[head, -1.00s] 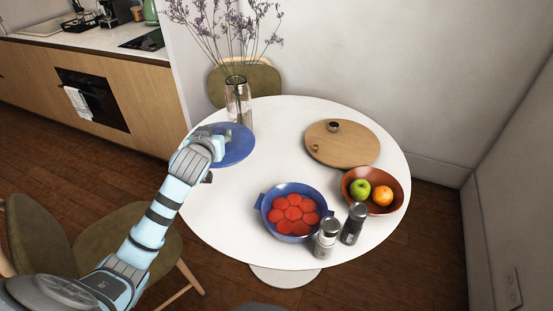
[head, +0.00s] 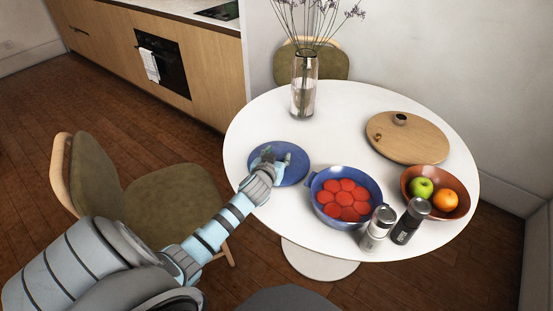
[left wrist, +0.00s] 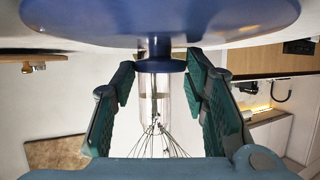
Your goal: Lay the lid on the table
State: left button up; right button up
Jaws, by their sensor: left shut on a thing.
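The blue round lid (head: 292,173) is over the left part of the white table (head: 330,105), left of the blue pot (head: 376,188). My left gripper (head: 271,158) is at the lid's top and is shut on its knob. In the left wrist view, which is upside down, the lid (left wrist: 160,18) fills the top, with its knob (left wrist: 160,45) between my left fingers (left wrist: 160,82). The lid looks level and very close to the tabletop; whether it touches is unclear. The pot is open and holds red round pieces (head: 347,199). My right gripper is not in view.
A glass vase (head: 303,90) with dry stems stands behind the lid. Two shakers (head: 378,228) (head: 411,221), a fruit bowl (head: 462,208) and a wooden board (head: 425,142) occupy the right side. The table's middle is clear. A chair (head: 170,195) stands at the left.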

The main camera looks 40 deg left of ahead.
pick_arm(q)
jog(key=o, duration=1.4)
jog(key=shift+r, duration=0.1)
jog(key=p+v, duration=0.3)
jog(key=v, duration=0.9)
